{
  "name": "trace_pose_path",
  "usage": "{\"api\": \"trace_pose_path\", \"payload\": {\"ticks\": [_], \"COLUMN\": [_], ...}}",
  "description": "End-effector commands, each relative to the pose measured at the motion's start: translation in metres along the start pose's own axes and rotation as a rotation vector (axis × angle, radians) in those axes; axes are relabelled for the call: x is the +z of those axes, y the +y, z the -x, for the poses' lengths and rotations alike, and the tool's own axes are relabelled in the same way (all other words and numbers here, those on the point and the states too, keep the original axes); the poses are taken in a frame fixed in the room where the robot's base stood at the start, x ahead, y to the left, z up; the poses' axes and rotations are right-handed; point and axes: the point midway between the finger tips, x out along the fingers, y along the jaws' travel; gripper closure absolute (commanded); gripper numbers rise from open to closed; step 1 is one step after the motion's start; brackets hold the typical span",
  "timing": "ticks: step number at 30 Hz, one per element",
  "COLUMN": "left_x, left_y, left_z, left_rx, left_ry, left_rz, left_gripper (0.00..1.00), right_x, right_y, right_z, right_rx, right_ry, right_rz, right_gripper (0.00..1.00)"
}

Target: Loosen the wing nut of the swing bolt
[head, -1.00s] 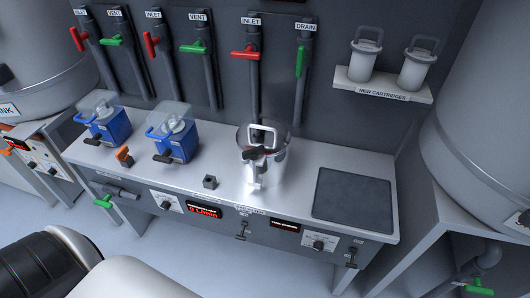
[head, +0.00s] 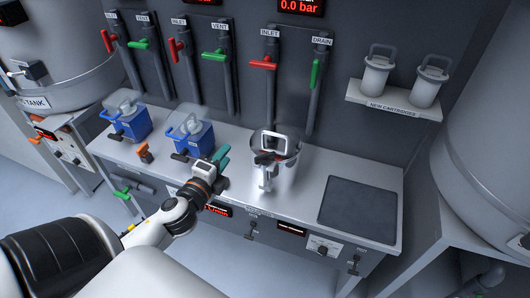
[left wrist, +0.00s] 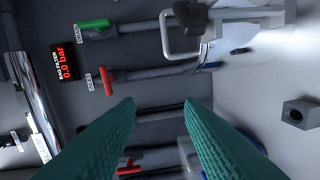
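The steel filter housing (head: 284,172) stands on the bench, with a square pale handle (head: 275,143) on its lid. A dark piece (head: 264,158) and an upright metal bracket (head: 267,180) show at its front. The swing bolt and its wing nut are too small to tell apart there. My left gripper (head: 223,158) is over the bench, left of the housing and apart from it. In the left wrist view its teal fingers (left wrist: 160,103) are spread with nothing between them. The handle (left wrist: 184,36) shows beyond them there. My right gripper is not in view.
Two blue units (head: 190,137) stand left on the bench, near an orange clamp (head: 145,153). A small block with a hole (left wrist: 300,114) sits on the bench. A dark mat (head: 358,208) lies at right. Pipes with red and green levers (head: 263,63) line the wall.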

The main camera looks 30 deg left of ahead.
Motion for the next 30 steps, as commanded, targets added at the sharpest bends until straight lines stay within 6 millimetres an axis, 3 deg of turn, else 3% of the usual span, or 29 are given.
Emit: {"api": "trace_pose_path", "payload": {"ticks": [1,3,5,9,12,15,20,30], "left_x": [-0.001,0.005,0.01,0.017,0.012,0.006,0.004,0.035], "left_y": [0.019,0.037,0.045,0.038,0.025,0.014,0.007,-0.001], "left_z": [-0.006,-0.011,-0.013,-0.013,-0.011,-0.009,-0.009,-0.041], "left_rx": [0.083,0.192,0.267,0.376,0.408,0.417,0.42,0.421], "left_ry": [-0.072,-0.186,-0.288,-0.517,-0.652,-0.744,-0.801,-0.795], "left_rz": [-0.175,-0.432,-0.651,-1.098,-1.326,-1.466,-1.541,-1.535], "left_gripper": [0.65,0.65,0.65,0.65,0.65,0.65,0.65,0.65], "right_x": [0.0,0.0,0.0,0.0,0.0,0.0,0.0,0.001], "right_y": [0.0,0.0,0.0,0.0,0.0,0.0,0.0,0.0], "right_z": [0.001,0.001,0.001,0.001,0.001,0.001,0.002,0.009], "right_rx": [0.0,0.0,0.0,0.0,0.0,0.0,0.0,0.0], "right_ry": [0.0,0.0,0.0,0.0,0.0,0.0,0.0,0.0], "right_rz": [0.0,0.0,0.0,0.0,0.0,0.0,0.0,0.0], "right_gripper": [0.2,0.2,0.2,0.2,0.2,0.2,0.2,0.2]}}
